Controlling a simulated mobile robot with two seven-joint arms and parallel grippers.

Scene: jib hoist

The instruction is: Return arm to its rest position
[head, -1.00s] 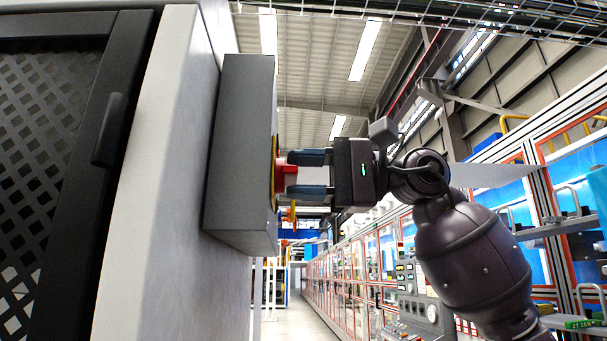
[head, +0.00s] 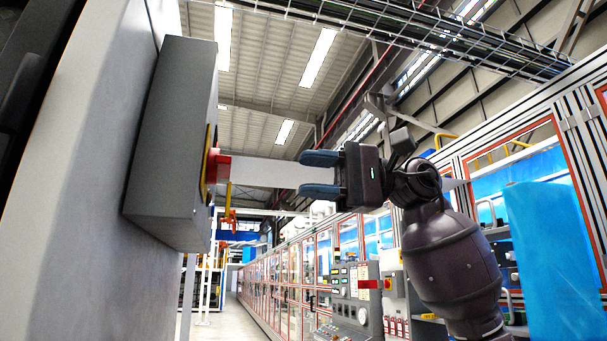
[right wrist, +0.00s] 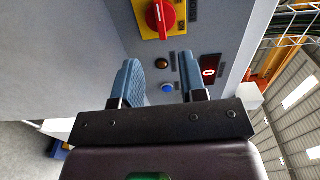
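My right gripper (head: 320,173) is in the head view, its two blue fingers apart with nothing between them. It points left at the grey control box (head: 160,150) and stands clear of it. The box carries a red rotary switch (head: 217,166) on a yellow plate. In the right wrist view the red switch (right wrist: 160,16) lies beyond the open fingers (right wrist: 160,82). My left gripper is in neither view.
The box is mounted on a pale cabinet wall (head: 80,200) at left. A blue button (right wrist: 167,88) and a dark amber one (right wrist: 162,64) sit below the switch. A row of glazed machine cabinets (head: 285,265) runs along the right. The aisle floor (head: 225,322) is clear.

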